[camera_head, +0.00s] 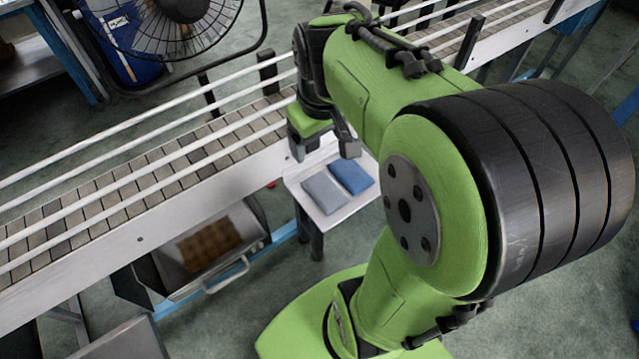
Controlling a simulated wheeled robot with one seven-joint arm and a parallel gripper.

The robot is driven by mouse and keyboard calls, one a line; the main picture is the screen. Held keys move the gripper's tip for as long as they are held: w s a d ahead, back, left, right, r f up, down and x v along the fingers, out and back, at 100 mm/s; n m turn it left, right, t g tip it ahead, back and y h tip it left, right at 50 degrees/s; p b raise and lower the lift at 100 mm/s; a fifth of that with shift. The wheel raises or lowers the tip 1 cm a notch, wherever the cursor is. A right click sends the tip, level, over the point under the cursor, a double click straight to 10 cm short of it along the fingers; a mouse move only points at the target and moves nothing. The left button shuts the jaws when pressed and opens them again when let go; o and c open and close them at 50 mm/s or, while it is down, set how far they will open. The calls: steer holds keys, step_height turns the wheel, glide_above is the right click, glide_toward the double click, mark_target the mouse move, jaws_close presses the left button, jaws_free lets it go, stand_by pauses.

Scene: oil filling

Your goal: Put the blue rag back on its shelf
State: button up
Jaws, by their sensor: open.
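The blue rag (351,177) lies folded on a small white shelf (309,212) at the side of the conveyor, right of a folded grey rag (325,192). My gripper (323,154) is just above and behind the two rags in the picture, its fingers spread apart and pointing down. Nothing shows between the fingers. The blue rag looks flat on the shelf, apart from the fingers. My arm covers the area just right of the shelf.
The conveyor (120,195) with white rails runs behind the shelf. An open drawer (215,255) with a brown cloth (208,245) sits below it at left. A fan (165,25) stands at the back. Floor shows between drawer and my base.

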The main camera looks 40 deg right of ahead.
steer(key=s+a+r+t+y, duration=0.1)
steer(key=s+a+r+t, duration=0.1)
steer(key=s+a, duration=0.6)
steer(key=s+t, duration=0.1)
steer(key=s, duration=0.2)
steer(key=shift+s+a, duration=0.25)
steer(key=shift+a, duration=0.1)
steer(key=shift+r, duration=0.1)
